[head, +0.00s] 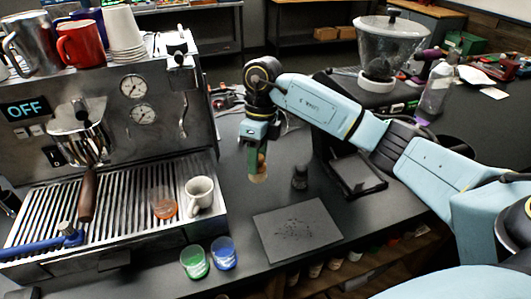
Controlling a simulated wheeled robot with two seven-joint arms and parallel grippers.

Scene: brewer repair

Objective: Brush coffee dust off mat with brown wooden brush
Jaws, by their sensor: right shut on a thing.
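A dark grey mat (266,232) lies flat on the counter right of the espresso machine. Dark coffee dust (293,228) is scattered over its middle. My right gripper (256,142) points down above the counter, beyond the mat's far edge. It is shut on the brush (258,177), whose tan lower end hangs below the fingers, apart from the mat. Much of the brush is hidden by the fingers. My left gripper is out of view.
A small dark cylindrical tool (300,178) stands behind the mat. The grinder (380,80) and its black tray (358,175) are to the right. Green (194,262) and blue (223,253) cups stand left of the mat. The espresso machine (150,165) fills the left.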

